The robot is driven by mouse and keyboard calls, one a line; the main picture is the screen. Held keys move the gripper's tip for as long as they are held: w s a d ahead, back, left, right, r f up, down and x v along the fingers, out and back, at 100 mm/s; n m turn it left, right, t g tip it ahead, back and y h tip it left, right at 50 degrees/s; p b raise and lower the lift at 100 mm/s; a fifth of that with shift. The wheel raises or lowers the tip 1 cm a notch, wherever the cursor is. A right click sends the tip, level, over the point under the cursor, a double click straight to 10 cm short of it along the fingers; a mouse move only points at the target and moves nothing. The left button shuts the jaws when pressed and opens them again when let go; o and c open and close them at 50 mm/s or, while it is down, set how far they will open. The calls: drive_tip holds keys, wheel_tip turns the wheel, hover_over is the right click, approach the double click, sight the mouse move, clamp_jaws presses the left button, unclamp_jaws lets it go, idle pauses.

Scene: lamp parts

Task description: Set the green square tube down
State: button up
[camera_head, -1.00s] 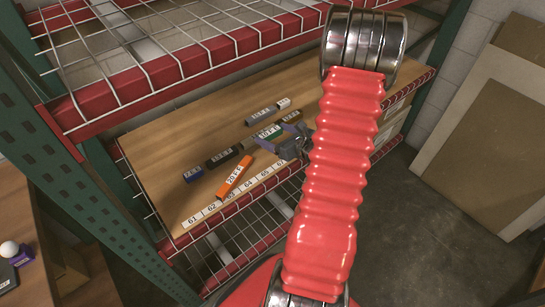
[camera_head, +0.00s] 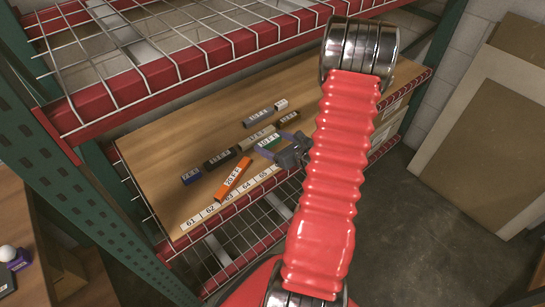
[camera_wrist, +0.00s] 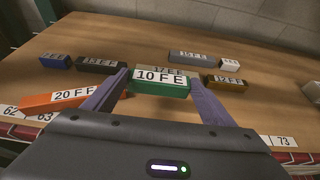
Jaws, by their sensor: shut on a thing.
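The green square tube (camera_wrist: 160,89), labelled "10 F F", lies level across my gripper (camera_wrist: 160,84), between its two purple fingers. My gripper is shut on it. In the head view the green tube (camera_head: 269,141) shows over the wooden shelf board (camera_head: 185,145), near the front number strip. It is at or just above the board; I cannot tell if it touches. A tan tube (camera_head: 255,138), labelled "17 F F", is close behind it and partly hidden by it in the wrist view.
An orange tube (camera_wrist: 60,98) lies left of my gripper. A black tube (camera_wrist: 98,66) and a blue one (camera_wrist: 54,61) are behind it. A dark brown tube (camera_wrist: 228,83) is right; grey (camera_wrist: 191,57) and white (camera_wrist: 230,63) ones are farther back. A wire shelf (camera_head: 190,40) hangs above.

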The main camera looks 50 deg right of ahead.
drive_tip(key=shift+f, duration=1.5)
drive_tip(key=shift+f, duration=2.1)
drive_tip(key=o, duration=1.1)
drive_tip(key=shift+f, duration=0.1)
drive_tip(key=shift+c, duration=0.2)
drive_tip(key=v, duration=1.2)
drive_tip(key=shift+a, duration=0.1)
